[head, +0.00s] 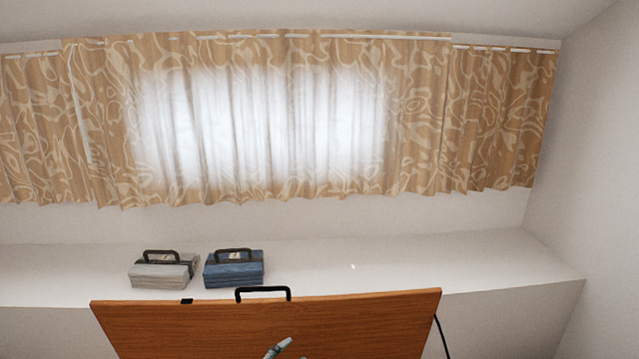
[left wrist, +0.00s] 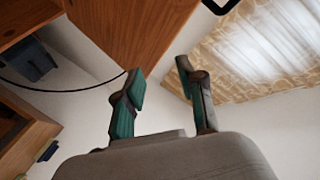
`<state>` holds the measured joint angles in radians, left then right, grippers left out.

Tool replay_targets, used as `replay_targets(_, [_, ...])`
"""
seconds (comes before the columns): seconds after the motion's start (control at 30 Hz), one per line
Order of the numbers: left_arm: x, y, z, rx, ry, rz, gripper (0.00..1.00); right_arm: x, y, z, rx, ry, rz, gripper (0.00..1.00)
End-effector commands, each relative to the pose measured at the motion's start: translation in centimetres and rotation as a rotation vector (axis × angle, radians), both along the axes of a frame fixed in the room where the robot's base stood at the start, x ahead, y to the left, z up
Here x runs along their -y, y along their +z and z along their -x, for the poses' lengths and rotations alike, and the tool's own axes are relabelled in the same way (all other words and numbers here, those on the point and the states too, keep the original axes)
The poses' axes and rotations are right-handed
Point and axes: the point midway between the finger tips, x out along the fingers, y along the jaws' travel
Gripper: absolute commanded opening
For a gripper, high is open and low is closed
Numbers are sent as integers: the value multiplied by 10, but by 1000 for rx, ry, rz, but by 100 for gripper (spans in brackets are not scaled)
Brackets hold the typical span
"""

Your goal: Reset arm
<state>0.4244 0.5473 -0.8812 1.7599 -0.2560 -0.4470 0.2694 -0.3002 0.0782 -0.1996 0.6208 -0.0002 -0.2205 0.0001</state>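My left gripper (left wrist: 160,72) shows in the left wrist view with its two teal and dark fingers spread apart. The gap between them is empty. A wooden panel (left wrist: 130,35) with a black handle lies beyond the fingers. In the head view the panel (head: 270,318) stands at the bottom centre, its black handle (head: 263,290) on the top edge. A small pale teal tip (head: 278,347), seemingly a gripper finger, shows in front of the panel at the bottom edge. The rest of that gripper is cut off. My right gripper is not clearly in view.
A grey case (head: 162,272) and a blue case (head: 234,270), both with black handles, sit on the white ledge (head: 400,262) behind the panel. The ledge's right part is clear. Patterned curtains (head: 420,110) hang above. A dark cable (left wrist: 60,88) curves across the left wrist view.

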Motion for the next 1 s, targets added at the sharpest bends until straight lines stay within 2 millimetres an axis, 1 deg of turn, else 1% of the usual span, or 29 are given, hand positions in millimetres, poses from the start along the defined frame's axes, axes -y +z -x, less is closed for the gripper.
replay_targets(0.03, [2,-11,24,-85,71,59,39,0,0,0,0,0,0,0])
replay_targets(0.07, [-2,-16,36,-136,119,84,39,0,0,0,0,0,0,0])
replay_targets(0.13, [-15,-30,66,-266,233,132,39,0,0,0,0,0,0,0])
replay_targets(0.17, [-23,-37,81,-326,280,148,39,0,0,0,0,0,0,0])
replay_targets(0.2, [-34,-46,101,-406,342,167,39,0,0,0,0,0,0,0])
replay_targets(0.27, [-51,-59,132,-520,426,184,39,0,0,0,0,0,0,0])
replay_targets(0.3, [-62,-66,151,-587,472,189,39,0,0,0,0,0,0,0])
replay_targets(0.4, [-83,-79,191,-718,558,193,39,0,0,0,0,0,0,0])
replay_targets(0.5, [-99,-87,224,-819,620,190,39,0,0,0,0,0,0,0])
replay_targets(0.7, [-121,-95,280,-978,712,180,39,0,0,0,0,0,0,0])
replay_targets(0.9, [-139,-96,331,-1112,785,165,39,0,0,0,0,1,0,0])
replay_targets(0.93, [-140,-100,334,-1126,791,161,39,0,-1,0,0,1,0,0])
replay_targets(1.0, [-138,-121,326,-1128,787,155,39,0,-2,0,1,1,1,0])
